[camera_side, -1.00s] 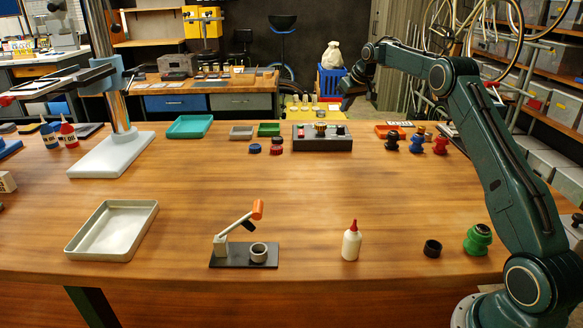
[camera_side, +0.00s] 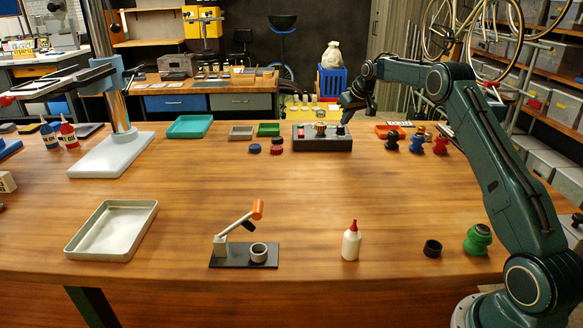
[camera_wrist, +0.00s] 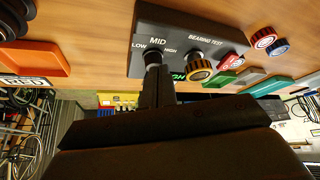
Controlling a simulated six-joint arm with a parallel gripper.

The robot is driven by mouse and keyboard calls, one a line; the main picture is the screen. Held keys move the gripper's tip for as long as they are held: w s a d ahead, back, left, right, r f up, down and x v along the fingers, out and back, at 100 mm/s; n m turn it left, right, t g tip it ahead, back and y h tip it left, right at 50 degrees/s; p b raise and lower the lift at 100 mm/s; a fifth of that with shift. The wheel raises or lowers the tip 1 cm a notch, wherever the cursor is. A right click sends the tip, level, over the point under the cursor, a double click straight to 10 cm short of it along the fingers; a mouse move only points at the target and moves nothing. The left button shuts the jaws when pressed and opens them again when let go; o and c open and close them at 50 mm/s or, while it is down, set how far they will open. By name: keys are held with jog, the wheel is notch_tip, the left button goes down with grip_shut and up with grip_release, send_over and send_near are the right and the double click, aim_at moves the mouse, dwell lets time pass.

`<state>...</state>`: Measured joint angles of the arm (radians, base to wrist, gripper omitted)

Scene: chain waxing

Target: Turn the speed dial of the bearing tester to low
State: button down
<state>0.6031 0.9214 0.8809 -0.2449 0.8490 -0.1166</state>
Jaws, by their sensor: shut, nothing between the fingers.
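The bearing tester (camera_side: 310,145) is a dark grey box at the back middle of the table in the side view. In the wrist view its top face (camera_wrist: 180,30) reads "BEARING TEST" with LOW, MID and HIGH around a small dark dial (camera_wrist: 152,57). My gripper (camera_side: 343,124) points down over the right end of the tester. In the wrist view its fingers (camera_wrist: 156,75) are together and empty, right at the dial. They partly hide it, so I cannot tell whether they touch it or where its pointer stands. A gold-rimmed bearing (camera_wrist: 199,70) sits beside the dial.
A red button (camera_wrist: 230,61) is on the tester. An orange tray (camera_side: 388,131) and several coloured spools, including a blue one (camera_side: 416,142), stand to its right. Small red (camera_side: 277,146) and blue (camera_side: 255,149) discs lie to its left. The table's middle is clear.

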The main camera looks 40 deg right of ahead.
aim_at(345, 133)
jog(key=shift+f, duration=1.5)
jog(key=shift+w+d, duration=0.15)
jog(key=shift+s+d, duration=0.25)
jog(key=shift+d, duration=0.75)
dwell(0.7)
jog(key=shift+s, duration=0.4)
notch_tip(345, 133, up, 6)
dwell(1.0)
